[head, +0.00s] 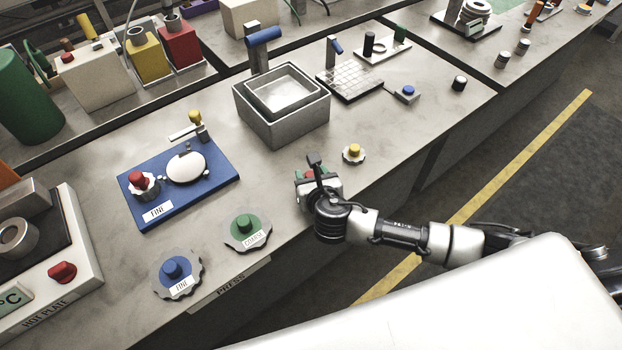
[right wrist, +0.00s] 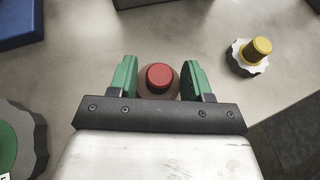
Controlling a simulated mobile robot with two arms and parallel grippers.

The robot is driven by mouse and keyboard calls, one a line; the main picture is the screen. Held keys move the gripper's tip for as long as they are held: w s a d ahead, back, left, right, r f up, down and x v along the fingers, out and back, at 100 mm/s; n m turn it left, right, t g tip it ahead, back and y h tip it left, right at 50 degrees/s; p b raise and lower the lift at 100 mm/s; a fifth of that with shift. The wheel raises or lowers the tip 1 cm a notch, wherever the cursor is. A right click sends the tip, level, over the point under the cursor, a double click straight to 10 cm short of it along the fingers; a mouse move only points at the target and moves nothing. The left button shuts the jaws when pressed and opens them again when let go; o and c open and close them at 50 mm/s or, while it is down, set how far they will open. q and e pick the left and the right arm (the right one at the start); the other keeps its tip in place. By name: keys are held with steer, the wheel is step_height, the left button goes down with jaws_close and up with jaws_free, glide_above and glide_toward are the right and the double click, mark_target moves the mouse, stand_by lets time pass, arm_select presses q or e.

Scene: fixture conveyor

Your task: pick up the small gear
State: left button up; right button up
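My right gripper (head: 306,174) is low over the front part of the bench in the head view. In the right wrist view its two green fingers (right wrist: 159,80) are apart, one on each side of a small round piece with a red knob (right wrist: 159,77). A gap shows between each finger and the knob; whether the fingers touch the brownish disc below it, I cannot tell. In the head view the gripper mostly hides this piece. A small pale gear with a yellow knob (head: 353,153) lies nearby, also in the right wrist view (right wrist: 252,55). My left gripper is not in view.
A large green-knobbed gear (head: 246,231) and a blue-knobbed gear (head: 176,276) lie near the front edge. A blue board (head: 212,192) carries a red-knobbed gear. A grey open bin (head: 284,128) stands behind the gripper. Bench right of the yellow-knobbed gear is clear.

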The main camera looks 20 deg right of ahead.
stand_by(0.4)
steer(key=shift+r, duration=0.25)
jaws_close()
steer(key=shift+r, duration=0.35)
step_height(320, 180, up, 3)
steer(key=shift+f, duration=0.1)
steer(key=s+d+r+b, duration=0.1)
steer(key=s+d+r, duration=0.2)
steer(key=d+r, duration=0.4)
steer(key=d, duration=0.4)
steer(key=shift+d, duration=0.15)
